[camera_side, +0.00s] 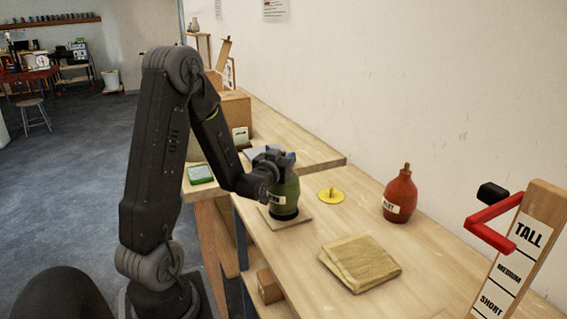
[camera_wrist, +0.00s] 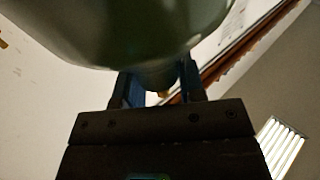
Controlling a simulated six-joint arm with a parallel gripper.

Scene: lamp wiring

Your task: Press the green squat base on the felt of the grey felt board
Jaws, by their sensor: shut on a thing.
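The green squat base (camera_side: 285,197) is upright in the side view, with a pale label and a dark foot. My gripper (camera_side: 281,160) is shut on its narrow top, blue fingertips on either side. The wrist view shows the base's underlit body (camera_wrist: 150,30) large at the top and its neck between the fingers (camera_wrist: 160,86). The grey felt board (camera_side: 277,225) lies flat on the table under the base. The foot is over the board and looks on or very close to it; I cannot tell whether it touches.
A yellow disc with a peg (camera_side: 331,195), a red labelled base (camera_side: 400,195) and a folded tan cloth (camera_side: 360,262) lie to the right. A height gauge (camera_side: 515,250) with a red arm stands at the front right. A green-topped item (camera_side: 200,174) sits left.

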